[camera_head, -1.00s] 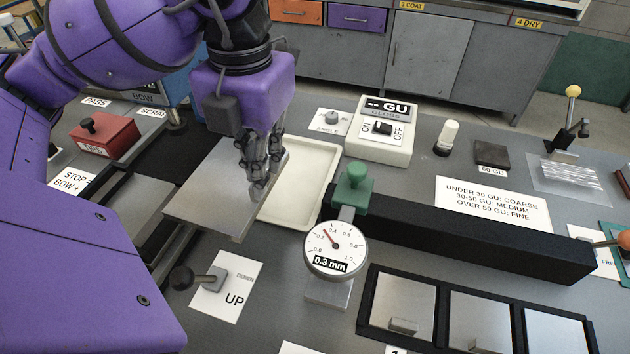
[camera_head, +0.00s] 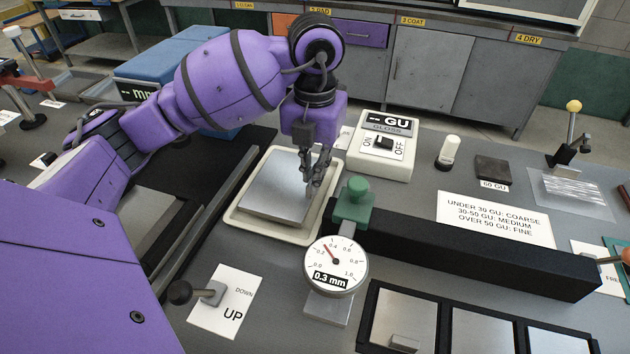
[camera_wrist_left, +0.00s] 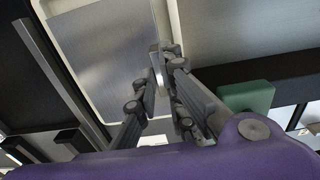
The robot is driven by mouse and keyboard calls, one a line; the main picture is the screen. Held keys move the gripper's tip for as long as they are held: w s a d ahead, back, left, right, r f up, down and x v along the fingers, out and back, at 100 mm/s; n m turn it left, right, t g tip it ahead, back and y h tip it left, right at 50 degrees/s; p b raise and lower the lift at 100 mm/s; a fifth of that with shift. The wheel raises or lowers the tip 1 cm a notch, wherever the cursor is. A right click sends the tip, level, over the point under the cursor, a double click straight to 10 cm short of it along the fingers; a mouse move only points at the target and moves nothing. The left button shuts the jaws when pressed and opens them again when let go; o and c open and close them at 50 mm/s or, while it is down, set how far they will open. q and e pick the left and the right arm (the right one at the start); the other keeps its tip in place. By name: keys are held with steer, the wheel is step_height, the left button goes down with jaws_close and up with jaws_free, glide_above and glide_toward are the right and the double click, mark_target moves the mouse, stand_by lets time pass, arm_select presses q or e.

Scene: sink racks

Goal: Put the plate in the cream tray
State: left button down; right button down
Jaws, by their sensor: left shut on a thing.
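The plate (camera_head: 272,188) is a square grey metal sheet. In the head view it lies flat within the outline of the cream tray (camera_head: 246,228), whose rim shows around it. I cannot tell whether it touches the tray floor. My left gripper (camera_head: 310,190) is shut on the plate at its right side. In the left wrist view the fingers (camera_wrist_left: 158,75) close on a small upright part of the plate (camera_wrist_left: 110,60), and the tray rim shows beyond its edge. My right gripper is not in view.
The dial gauge (camera_head: 336,264) with its green knob (camera_head: 354,200) stands close in front and to the right of the tray. A long black bar (camera_head: 470,248) runs to the right. The gloss meter (camera_head: 383,146) stands behind. A lever (camera_head: 195,291) is at front left.

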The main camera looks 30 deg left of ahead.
arm_select(q)
steer(key=shift+w+f, duration=0.15)
steer(key=shift+f, duration=0.75)
steer(key=shift+w+f, duration=0.15)
steer(key=shift+f, duration=0.75)
steer(key=shift+f, duration=0.1)
steer(key=c, duration=2.3)
jaws_free()
steer(key=shift+f, duration=0.15)
steer(key=o, duration=0.5)
steer(key=shift+c, duration=0.2)
step_height(320, 180, up, 13)
steer(key=shift+d+f+p, duration=0.15)
steer(key=shift+f+p, duration=0.05)
steer(key=shift+p, duration=0.15)
